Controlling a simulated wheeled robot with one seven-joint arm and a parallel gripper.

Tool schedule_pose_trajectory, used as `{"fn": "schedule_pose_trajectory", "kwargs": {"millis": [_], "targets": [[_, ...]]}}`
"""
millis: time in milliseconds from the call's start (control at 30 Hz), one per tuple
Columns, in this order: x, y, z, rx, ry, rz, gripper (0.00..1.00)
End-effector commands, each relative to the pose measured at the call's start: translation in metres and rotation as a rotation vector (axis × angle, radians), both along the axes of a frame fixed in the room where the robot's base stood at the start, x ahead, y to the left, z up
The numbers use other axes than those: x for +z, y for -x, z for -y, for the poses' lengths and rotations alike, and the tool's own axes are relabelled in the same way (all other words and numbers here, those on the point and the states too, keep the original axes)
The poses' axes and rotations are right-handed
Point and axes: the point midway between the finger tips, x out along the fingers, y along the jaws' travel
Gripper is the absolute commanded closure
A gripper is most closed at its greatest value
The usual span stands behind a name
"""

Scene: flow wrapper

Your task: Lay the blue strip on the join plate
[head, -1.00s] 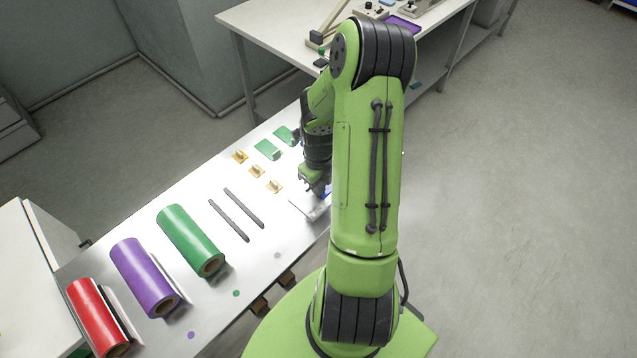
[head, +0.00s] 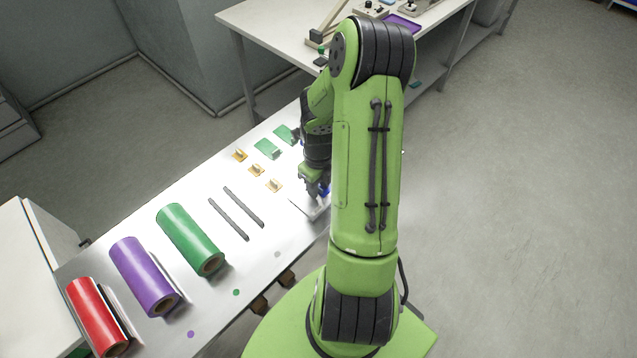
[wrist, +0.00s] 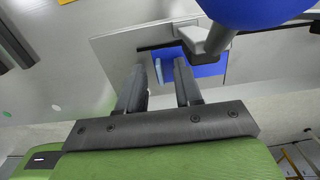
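The blue strip (wrist: 208,70) lies flat over the pale join plate (wrist: 115,48) in the wrist view, with a light blue upright tab (wrist: 158,71) near its left end. My gripper (wrist: 158,85) is open, its two fingers standing on either side of the tab with gaps showing. In the head view my gripper (head: 318,190) is low over the plate (head: 308,207), and my arm hides most of that spot. A little blue (head: 325,191) shows beside the fingers. A dark line crosses the plate beside the strip.
A rounded blue part (wrist: 255,8) on a grey bracket (wrist: 215,38) stands close to the right finger. Green (head: 190,240), purple (head: 145,277) and red (head: 98,317) rolls lie along the bench. Green tabbed pieces (head: 267,149), yellow pieces (head: 256,171) and dark bars (head: 243,206) lie nearby.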

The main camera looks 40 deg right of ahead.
Motion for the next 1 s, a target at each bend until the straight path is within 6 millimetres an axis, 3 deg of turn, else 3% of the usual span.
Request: {"fn": "schedule_pose_trajectory", "kwargs": {"millis": [233,333,800,1000], "targets": [[0.001,0.0,0.0,0.0,0.0,0.0,0.66],[0.013,-0.001,0.001,0.0,0.003,0.003,0.66],[0.137,-0.001,0.0,0.001,0.004,0.003,0.66],[0.158,0.0,0.0,0.0,0.001,0.0,0.66]]}}
